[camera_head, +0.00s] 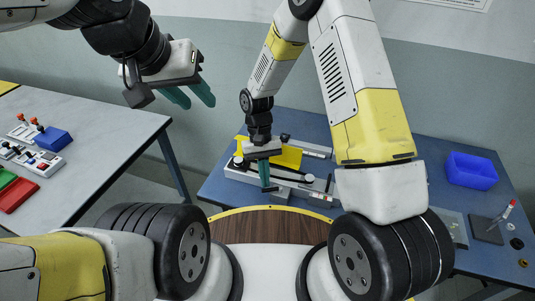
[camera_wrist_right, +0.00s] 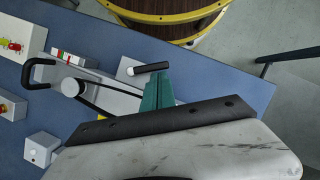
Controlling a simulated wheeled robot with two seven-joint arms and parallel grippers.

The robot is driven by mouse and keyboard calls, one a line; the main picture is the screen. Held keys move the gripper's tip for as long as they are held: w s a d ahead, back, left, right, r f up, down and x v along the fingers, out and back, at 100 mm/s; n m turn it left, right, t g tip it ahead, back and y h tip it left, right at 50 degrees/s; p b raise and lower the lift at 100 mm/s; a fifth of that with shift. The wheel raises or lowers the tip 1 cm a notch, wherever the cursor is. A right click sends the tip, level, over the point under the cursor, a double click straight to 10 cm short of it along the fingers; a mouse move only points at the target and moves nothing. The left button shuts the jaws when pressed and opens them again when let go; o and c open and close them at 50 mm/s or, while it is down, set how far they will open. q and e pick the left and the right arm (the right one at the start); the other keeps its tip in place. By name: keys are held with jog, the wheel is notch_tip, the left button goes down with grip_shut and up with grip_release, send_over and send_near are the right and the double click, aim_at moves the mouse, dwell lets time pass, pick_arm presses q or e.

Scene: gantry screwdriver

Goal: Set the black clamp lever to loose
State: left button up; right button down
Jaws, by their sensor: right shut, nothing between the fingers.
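A grey fixture with rails (camera_head: 316,197) stands on the blue table. In the right wrist view a short black lever (camera_wrist_right: 152,68) with a white end sits on a grey block; I take it for the clamp lever. My right gripper (camera_head: 265,187) is shut and empty over the fixture. Its teal fingertips (camera_wrist_right: 163,73) are close by the lever's right end; I cannot tell whether they touch. A bent black handle (camera_wrist_right: 40,72) also shows to the left, by a white round knob. My left gripper (camera_head: 199,105) is open and empty, raised away from the fixture.
A blue bin (camera_head: 471,170) and a dark stand with a red-tipped tool (camera_head: 507,212) are at the table's right. A grey table (camera_head: 110,125) on the left holds a blue box (camera_head: 52,138), trays and switch panels. A round wooden top (camera_head: 270,226) lies in front.

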aim_at(269, 189)
jog(key=s+n, duration=0.1)
jog(key=n, duration=0.1)
jog(key=s+n+h, duration=0.1)
jog(key=n, duration=0.1)
jog(key=shift+s+a+n+t+h, duration=0.1)
jog(key=shift+a+n+t+h, duration=0.1)
jog(key=shift+n+t+h, duration=0.15)
jog(key=n, duration=0.1)
jog(key=s+n, duration=0.1)
jog(key=n+t+h, duration=0.1)
jog(key=n, duration=0.1)
jog(key=shift+s+d, duration=0.25)
jog(key=shift+s, duration=0.1)
jog(key=shift+w+d, duration=0.1)
jog(key=shift+w, duration=0.05)
jog(key=shift+w+d, duration=0.4)
jog(key=shift+d, duration=0.15)
